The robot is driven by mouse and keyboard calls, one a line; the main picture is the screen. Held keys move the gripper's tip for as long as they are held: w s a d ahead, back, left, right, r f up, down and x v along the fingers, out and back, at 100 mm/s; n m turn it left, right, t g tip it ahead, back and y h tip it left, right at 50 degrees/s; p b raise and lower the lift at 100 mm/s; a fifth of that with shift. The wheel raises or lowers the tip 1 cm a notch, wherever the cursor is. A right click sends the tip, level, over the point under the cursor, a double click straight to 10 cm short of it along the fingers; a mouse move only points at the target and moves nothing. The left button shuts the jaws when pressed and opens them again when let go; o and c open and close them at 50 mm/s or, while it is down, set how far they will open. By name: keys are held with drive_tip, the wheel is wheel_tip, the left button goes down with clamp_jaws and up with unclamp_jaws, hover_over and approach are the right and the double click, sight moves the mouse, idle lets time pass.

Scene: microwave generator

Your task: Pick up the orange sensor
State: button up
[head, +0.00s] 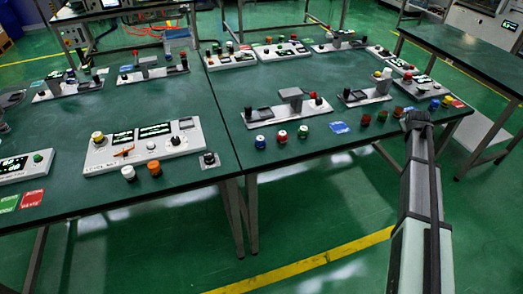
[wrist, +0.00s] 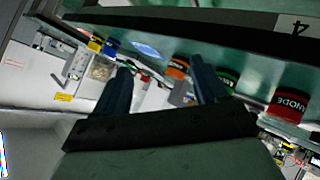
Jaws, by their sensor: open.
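A small orange cylinder (head: 398,112), which looks like the orange sensor, stands near the front edge of the right table, just left of my gripper (head: 417,119). In the wrist view the orange cylinder (wrist: 178,67) shows beyond the fingertips, nearer the right finger. My gripper (wrist: 161,72) is open, with nothing seen between its two dark fingers. I cannot tell the exact gap between the fingers and the cylinder. Another orange-topped piece (head: 154,169) stands by the front of the left table.
A green cylinder (wrist: 228,80) and a red one marked ANODE (wrist: 290,105) stand right of the orange one in the wrist view. Blue (head: 434,105) and yellow (head: 447,101) cylinders stand right of my gripper. The right table (head: 225,100) carries several instrument panels; its middle has free room.

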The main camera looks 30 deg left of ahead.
drive_tip(key=s+a+r+n+y, duration=0.15)
drive_tip(key=a+r, duration=0.35)
drive_tip(key=a, duration=0.9)
drive_tip(key=a+r+n+y, duration=0.25)
drive_tip(key=a+r, duration=0.25)
drive_tip(key=a, duration=0.9)
drive_tip(key=s+a+r+n+y, duration=0.1)
drive_tip(key=s+a+r+n, duration=0.15)
drive_tip(key=a, duration=0.55)
drive_tip(key=s+a+r+n+g, duration=0.1)
drive_tip(key=s+a+r, duration=0.1)
drive_tip(key=s+a, duration=0.35)
drive_tip(key=s+a+r+n+y, duration=0.1)
drive_tip(key=s+a+r, duration=0.1)
drive_tip(key=a, duration=0.8)
drive_tip(key=g+h, duration=0.5)
drive_tip(key=g, duration=0.5)
approach(153, 165)
drive_tip(key=shift+m, duration=0.45)
wheel_tip(153, 165, down, 11)
drive_tip(key=shift+d+r, duration=0.1)
